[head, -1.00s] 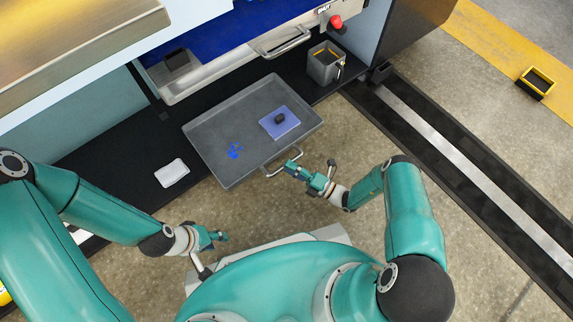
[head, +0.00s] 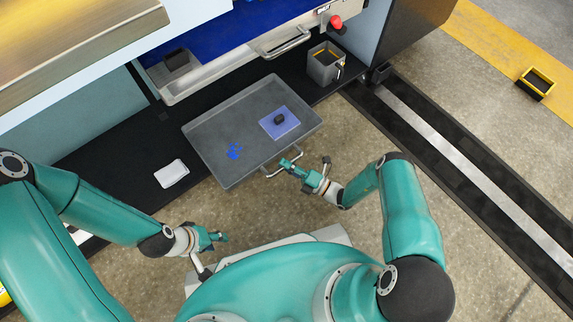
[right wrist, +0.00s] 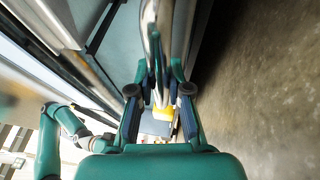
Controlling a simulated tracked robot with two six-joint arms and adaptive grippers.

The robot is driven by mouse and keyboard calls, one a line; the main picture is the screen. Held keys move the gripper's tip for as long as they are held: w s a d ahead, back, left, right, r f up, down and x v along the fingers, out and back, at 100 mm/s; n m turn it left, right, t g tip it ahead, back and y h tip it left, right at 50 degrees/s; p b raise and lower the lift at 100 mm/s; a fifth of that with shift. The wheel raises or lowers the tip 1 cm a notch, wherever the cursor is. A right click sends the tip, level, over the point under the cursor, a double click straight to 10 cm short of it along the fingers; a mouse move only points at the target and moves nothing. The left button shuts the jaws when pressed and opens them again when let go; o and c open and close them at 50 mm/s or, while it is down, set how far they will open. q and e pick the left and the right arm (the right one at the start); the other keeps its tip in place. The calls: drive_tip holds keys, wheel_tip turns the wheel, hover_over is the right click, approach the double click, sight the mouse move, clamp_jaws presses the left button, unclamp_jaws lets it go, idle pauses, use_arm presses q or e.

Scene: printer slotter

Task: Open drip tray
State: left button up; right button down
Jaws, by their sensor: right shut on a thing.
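The drip tray (head: 205,145) is a shallow grey pan at the front of the printer, standing out from under it. A blue stain (head: 234,151) and a blue pad (head: 287,126) with a dark block (head: 279,119) on it lie inside. My right gripper (head: 287,164) is shut on the tray's metal handle (head: 268,173) at its front edge. In the right wrist view the handle bar (right wrist: 156,45) runs between the fingers (right wrist: 160,88). My left gripper (head: 220,237) hangs low and apart from the tray; its fingers are too small to judge.
A white cloth or pad (head: 172,174) lies on the black ledge left of the tray. A grey bin (head: 324,66) stands on the right, and another metal handle (head: 284,42) is above the tray. Bare floor lies in front. A yellow-black box (head: 537,83) is far right.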

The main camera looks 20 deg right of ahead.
drive_tip(key=shift+f, duration=0.1)
drive_tip(key=s+d, duration=0.3)
drive_tip(key=s, duration=0.6)
drive_tip(key=shift+d, duration=0.2)
drive_tip(key=shift+s, duration=0.1)
drive_tip(key=c, duration=1.1)
unclamp_jaws()
